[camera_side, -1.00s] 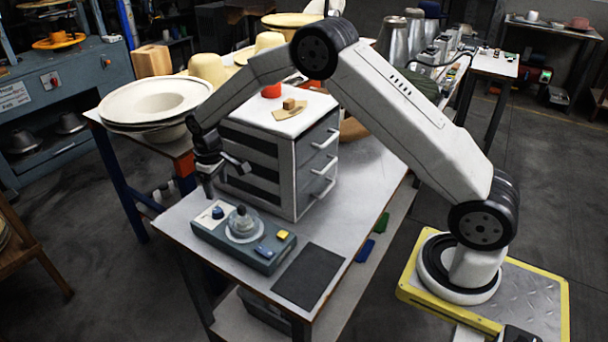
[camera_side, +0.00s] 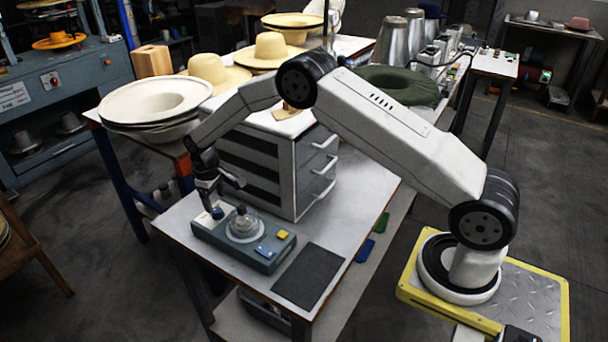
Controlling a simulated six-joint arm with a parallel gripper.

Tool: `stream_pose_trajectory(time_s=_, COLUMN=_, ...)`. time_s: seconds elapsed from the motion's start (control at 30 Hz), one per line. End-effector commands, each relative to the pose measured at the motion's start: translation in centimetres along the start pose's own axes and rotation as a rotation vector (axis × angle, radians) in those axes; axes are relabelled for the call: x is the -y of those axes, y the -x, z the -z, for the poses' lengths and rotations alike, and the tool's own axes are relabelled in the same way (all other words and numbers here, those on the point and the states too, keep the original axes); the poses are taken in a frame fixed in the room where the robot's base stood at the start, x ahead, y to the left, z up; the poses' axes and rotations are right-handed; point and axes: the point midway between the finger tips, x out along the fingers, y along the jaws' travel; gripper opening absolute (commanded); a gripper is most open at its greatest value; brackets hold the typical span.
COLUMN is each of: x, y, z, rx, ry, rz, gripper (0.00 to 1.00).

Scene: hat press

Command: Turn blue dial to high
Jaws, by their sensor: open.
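A grey-blue control box (camera_side: 268,262) sits on the work table near its front left. The gripper is open.
A drawer cabinet (camera_side: 296,180) stands close behind. A dark mat (camera_side: 308,275) lies to the right. Hats stand further back.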

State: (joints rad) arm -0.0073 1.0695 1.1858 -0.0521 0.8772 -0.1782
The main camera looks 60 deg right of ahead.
Motion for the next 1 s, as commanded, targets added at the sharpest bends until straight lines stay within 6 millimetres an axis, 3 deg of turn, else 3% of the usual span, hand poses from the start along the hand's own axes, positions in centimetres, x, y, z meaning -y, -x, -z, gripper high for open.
stream_pose_trajectory(time_s=0.3, x=0.0, y=-3.4, z=0.0, rx=-0.001, ry=0.0, rz=0.0, gripper=0.76)
stream_pose_trajectory(time_s=0.7, x=0.0, y=-4.1, z=0.0, rx=-0.002, ry=0.001, rz=0.0, gripper=0.76)
stream_pose_trajectory(time_s=0.73, x=0.0, y=-4.1, z=0.0, rx=-0.002, ry=0.001, rz=0.0, gripper=0.72)
stream_pose_trajectory(time_s=0.97, x=0.0, y=-4.0, z=0.0, rx=-0.002, ry=0.001, rz=0.0, gripper=0.0)
stream_pose_trajectory(time_s=1.0, x=0.0, y=-4.0, z=0.0, rx=-0.002, ry=0.001, rz=0.0, gripper=0.0)
